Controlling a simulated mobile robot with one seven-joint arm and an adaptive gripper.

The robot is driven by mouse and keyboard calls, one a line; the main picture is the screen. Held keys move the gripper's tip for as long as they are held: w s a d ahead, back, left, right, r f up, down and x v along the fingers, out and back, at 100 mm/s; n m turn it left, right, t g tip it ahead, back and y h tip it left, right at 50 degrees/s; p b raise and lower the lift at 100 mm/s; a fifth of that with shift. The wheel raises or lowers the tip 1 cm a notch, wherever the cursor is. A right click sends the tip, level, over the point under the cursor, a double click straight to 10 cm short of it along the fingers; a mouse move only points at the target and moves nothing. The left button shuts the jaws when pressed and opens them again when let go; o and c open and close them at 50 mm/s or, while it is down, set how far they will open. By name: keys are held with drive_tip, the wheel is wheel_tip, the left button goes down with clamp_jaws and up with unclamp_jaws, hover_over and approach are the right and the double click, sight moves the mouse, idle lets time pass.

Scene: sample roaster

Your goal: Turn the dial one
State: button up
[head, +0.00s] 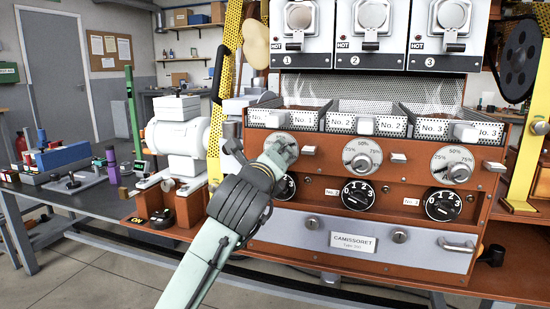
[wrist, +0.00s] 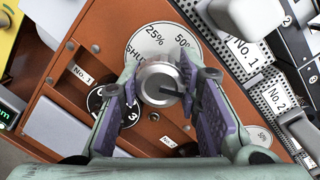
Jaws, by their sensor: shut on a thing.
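The leftmost percent dial, a silver knob on a white plate (head: 272,139), sits on the brown roaster front under the No. 1 tray labels. My gripper (head: 278,155) is in front of it and covers much of it. In the wrist view the two purple-lined fingers of my gripper (wrist: 160,98) are shut on the silver knob (wrist: 160,82), one on each side. The plate (wrist: 152,42) shows 25%, 50% and part of SHUT; the rest is hidden. The black number dial one (head: 289,187) is below, partly hidden by my arm. It also shows in the wrist view (wrist: 97,98), partly behind a finger.
More percent dials, at No. 2 (head: 362,158) and No. 3 (head: 453,165), continue to the right, with black dials (head: 359,193) below them. A silver lever (head: 309,151) sticks out close to my gripper's right. White sample trays (head: 270,118) jut out just above.

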idle(0.3)
drive_tip(key=o, duration=1.2)
drive_tip(key=shift+c, duration=0.2)
drive_tip(key=v, duration=1.2)
